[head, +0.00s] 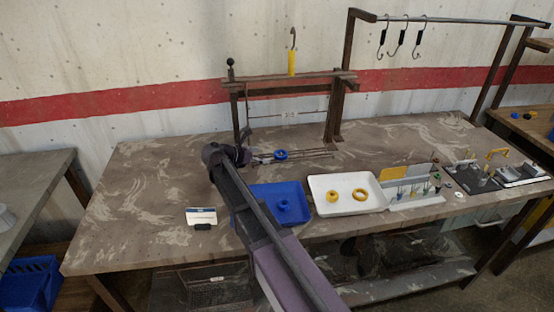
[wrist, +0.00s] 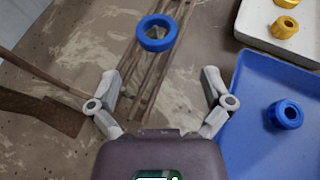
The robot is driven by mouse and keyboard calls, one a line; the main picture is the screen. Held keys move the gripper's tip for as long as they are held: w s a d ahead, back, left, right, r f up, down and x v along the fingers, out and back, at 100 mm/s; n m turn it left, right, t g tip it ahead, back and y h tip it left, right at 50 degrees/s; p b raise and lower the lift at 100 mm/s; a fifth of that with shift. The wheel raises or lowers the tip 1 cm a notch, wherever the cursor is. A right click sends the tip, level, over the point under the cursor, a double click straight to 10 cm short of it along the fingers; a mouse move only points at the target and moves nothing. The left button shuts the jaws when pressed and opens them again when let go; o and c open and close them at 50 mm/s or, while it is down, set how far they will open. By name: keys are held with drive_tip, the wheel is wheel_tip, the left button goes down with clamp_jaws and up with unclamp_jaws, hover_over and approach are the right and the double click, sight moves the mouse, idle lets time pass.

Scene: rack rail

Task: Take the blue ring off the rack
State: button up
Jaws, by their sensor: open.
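The blue ring (head: 281,154) sits on the thin rods of a low rack (head: 318,152) on the table; it also shows in the wrist view (wrist: 156,46), at the top middle. The rods pass under or through it; I cannot tell exactly which. My gripper (wrist: 160,88) is open and empty, its two fingers spread on either side of the rods. The ring is ahead of the fingertips and apart from them. In the head view my gripper is left of the ring, partly hidden by my arm.
A blue tray (head: 260,193) holding a blue piece (head: 284,205) lies close on the right, in front of the rods. A white tray (head: 319,184) holds two yellow rings. A dark frame (head: 336,115) stands behind, with a yellow-handled hook (head: 292,62) above. The table's left side is mostly clear.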

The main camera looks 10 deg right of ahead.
sight(280, 153)
drive_tip(key=shift+x, duration=1.25)
drive_tip(key=shift+b, duration=0.3)
drive_tip(key=shift+b+x, duration=0.8)
drive_tip(key=shift+x, duration=1.75)
drive_tip(key=shift+w+r, duration=0.15)
drive_tip(key=c, duration=1)
